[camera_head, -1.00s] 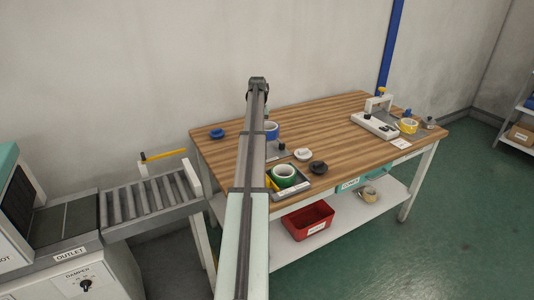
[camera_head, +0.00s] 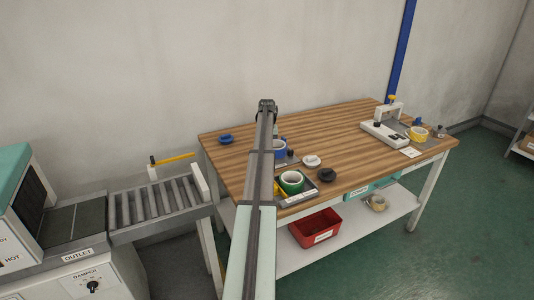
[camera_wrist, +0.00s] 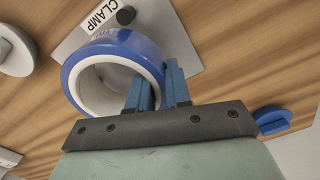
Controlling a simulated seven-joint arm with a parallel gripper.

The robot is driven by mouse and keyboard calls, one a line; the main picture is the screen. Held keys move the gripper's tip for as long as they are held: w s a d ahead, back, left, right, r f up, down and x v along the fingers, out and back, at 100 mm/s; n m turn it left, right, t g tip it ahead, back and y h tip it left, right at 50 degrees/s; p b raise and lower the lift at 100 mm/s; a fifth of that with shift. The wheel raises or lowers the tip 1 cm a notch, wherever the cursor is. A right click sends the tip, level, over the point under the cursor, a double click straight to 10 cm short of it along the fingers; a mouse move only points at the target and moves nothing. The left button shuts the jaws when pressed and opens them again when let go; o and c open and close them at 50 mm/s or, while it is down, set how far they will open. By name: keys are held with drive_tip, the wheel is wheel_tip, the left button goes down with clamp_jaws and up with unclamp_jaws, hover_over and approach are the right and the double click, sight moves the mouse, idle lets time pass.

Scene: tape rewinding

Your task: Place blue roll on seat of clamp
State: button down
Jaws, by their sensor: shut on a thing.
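The blue roll (camera_wrist: 128,45) has a blue rim and a white core. My gripper (camera_wrist: 160,88) is shut on its wall, one blue finger inside the ring and one outside. In the wrist view the roll overlaps a grey plate (camera_wrist: 178,55) with a CLAMP label (camera_wrist: 103,14) and a dark knob (camera_wrist: 126,15). In the head view the blue roll (camera_head: 280,149) shows beside my arm, at the plate's dark knob (camera_head: 291,153). My gripper is hidden behind my arm there. I cannot tell whether the roll touches the plate.
A green roll (camera_head: 291,181) stands in a tray at the front. A white disc (camera_head: 312,161) and a black disc (camera_head: 327,175) lie to the right, a blue disc (camera_head: 225,139) at the far left. The table's middle is clear.

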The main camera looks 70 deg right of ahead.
drive_tip(key=shift+f, duration=1.35)
drive_tip(key=shift+f, duration=0.15)
drive_tip(key=c, duration=1.1)
unclamp_jaws()
drive_tip(key=shift+o, duration=0.2)
wheel_tip(320, 180, up, 12)
drive_tip(key=shift+r, duration=0.15)
